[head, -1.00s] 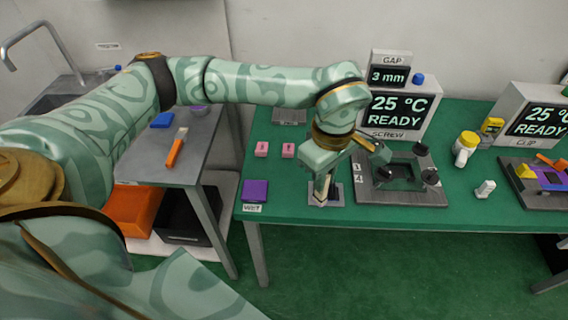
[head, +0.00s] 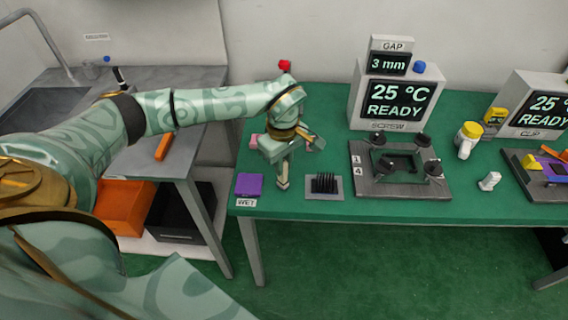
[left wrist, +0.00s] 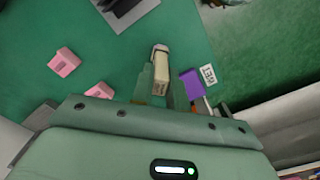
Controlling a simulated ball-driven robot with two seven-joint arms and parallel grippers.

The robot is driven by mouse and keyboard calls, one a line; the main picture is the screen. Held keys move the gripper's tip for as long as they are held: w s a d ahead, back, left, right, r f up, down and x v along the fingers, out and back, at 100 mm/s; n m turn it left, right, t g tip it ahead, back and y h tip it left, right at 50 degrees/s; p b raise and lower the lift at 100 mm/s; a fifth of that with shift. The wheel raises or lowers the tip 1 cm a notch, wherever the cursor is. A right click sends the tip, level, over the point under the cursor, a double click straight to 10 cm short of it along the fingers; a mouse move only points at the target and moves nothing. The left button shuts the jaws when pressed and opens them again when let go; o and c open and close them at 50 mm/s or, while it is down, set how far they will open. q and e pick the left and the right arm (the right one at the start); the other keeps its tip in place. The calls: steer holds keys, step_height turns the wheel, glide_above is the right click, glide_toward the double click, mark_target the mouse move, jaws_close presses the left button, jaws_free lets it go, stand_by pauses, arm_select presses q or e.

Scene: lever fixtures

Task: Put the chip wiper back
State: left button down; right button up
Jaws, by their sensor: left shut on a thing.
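My left gripper (head: 283,168) is shut on a small cream block with a darker tip, which I take for the chip wiper (left wrist: 160,72). In the left wrist view it sits between the fingers, with small unreadable marks on its side. In the head view the gripper points down above the green table, between the purple pad (head: 249,185) labelled WET and a grey plate with black bristles (head: 323,185). The wiper appears clear of both. I cannot tell whether its lower end touches the table. My right gripper is not in view.
Pink blocks (left wrist: 65,62) lie near the gripper; the arm partly hides them in the head view. A dark fixture with several knobs (head: 400,168) stands to the right, before the SCREW display (head: 395,97). The table's front edge is close.

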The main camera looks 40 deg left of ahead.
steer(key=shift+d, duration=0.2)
arm_select(q)
steer(key=c, duration=1.4)
jaws_free()
steer(key=shift+f, duration=0.1)
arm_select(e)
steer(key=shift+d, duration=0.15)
